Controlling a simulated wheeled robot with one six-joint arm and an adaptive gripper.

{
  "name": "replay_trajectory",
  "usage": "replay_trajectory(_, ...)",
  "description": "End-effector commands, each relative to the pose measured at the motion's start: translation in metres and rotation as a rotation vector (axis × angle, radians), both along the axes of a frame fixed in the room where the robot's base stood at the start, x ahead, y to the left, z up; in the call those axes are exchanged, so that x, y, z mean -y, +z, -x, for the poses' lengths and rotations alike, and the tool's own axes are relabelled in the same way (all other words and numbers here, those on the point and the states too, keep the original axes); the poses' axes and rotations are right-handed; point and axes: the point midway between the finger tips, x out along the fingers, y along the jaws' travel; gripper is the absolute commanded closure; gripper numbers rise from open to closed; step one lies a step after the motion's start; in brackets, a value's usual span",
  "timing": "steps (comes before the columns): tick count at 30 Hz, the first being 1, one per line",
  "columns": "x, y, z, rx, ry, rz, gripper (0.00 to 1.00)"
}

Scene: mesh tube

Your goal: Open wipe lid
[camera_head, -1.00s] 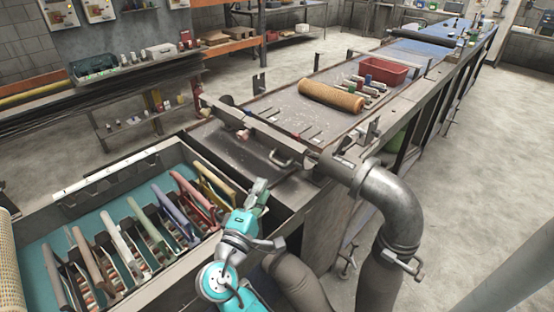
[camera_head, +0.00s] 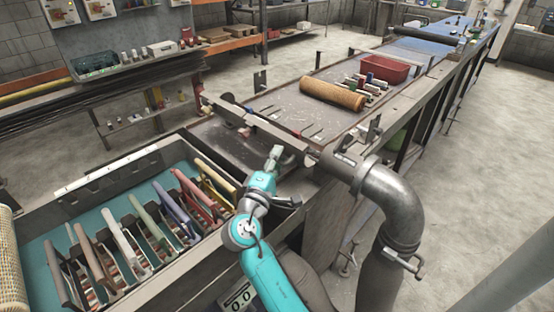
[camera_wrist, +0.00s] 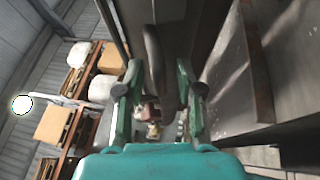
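The wipe lid (camera_head: 262,125) appears to be the long dark metal piece crossing the conveyor in the head view. Its curved handle is mostly hidden by my gripper (camera_head: 276,152) there. In the wrist view, a dark curved handle (camera_wrist: 153,58) stands ahead, in line with the gap between the fingers of my gripper (camera_wrist: 158,95). The fingers are apart, one on each side of that gap. I cannot tell whether either finger touches the handle.
A thick grey pipe (camera_head: 395,205) stands close on the right of my arm. A bin of coloured screen frames (camera_head: 120,235) lies to the left. An orange roll (camera_head: 332,93) and a red crate (camera_head: 385,70) rest farther along the conveyor.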

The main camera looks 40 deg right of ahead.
Motion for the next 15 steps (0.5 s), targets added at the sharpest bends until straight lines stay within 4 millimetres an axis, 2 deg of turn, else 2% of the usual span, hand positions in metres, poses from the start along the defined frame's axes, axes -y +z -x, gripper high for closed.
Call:
replay_trajectory(3,-0.0002,0.0,0.0,0.0,0.0,0.0,0.63)
replay_trajectory(7,-0.0003,-0.0001,0.0,0.0,0.0,0.0,0.96)
replay_trajectory(8,-0.0003,-0.0001,0.0,0.0,0.0,0.0,1.0)
replay_trajectory(15,-0.0004,-0.0002,0.0001,0.0,0.0,-0.001,1.0)
